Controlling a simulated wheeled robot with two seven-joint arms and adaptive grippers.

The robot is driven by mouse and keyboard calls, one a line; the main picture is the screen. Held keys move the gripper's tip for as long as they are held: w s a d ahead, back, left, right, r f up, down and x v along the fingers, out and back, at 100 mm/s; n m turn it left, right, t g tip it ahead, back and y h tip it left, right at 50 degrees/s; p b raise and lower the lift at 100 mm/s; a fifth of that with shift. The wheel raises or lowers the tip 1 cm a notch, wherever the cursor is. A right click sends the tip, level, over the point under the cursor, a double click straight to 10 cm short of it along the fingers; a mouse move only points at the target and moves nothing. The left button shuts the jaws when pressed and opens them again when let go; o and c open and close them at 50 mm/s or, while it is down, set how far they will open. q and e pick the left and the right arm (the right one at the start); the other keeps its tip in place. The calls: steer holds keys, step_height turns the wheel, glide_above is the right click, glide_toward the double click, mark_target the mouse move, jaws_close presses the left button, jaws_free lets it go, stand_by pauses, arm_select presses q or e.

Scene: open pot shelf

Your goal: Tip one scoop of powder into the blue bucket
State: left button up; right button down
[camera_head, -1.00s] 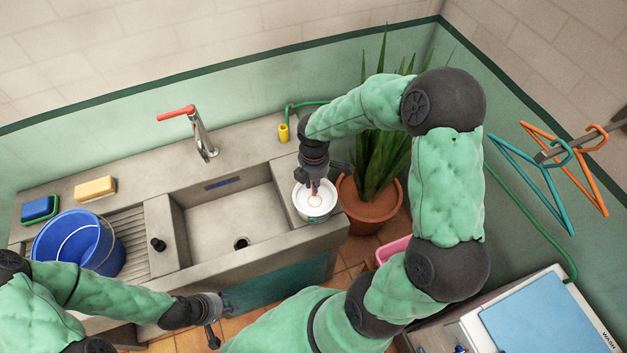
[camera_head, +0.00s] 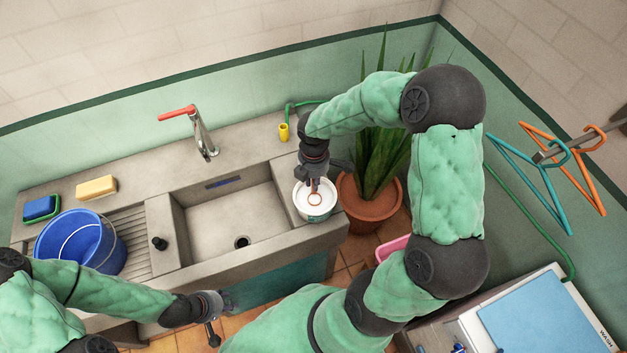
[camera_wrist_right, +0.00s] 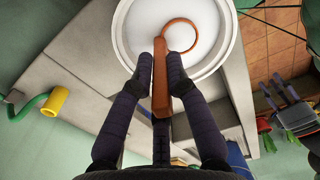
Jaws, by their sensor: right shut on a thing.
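The blue bucket (camera_head: 82,240) stands on the ribbed drainboard at the left of the sink unit. A white tub of white powder (camera_head: 314,203) stands on the right end of the counter; its powder also shows in the right wrist view (camera_wrist_right: 145,32). My right gripper (camera_wrist_right: 160,78) is shut on the orange handle of a scoop (camera_wrist_right: 161,80). The scoop's round orange rim lies over the powder inside the tub; how deep its bowl sits I cannot tell. My left gripper (camera_head: 212,318) hangs low in front of the sink unit, and its fingers are unclear.
The grey sink basin (camera_head: 232,222) with a red-handled tap (camera_head: 200,135) lies between tub and bucket. A yellow sponge (camera_head: 96,187) and a blue-green one (camera_head: 40,208) lie behind the bucket. A potted plant (camera_head: 370,202) stands right of the tub.

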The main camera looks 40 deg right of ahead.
steer(key=shift+r+p, duration=3.05)
steer(key=shift+r, duration=0.8)
steer(key=shift+f, duration=0.1)
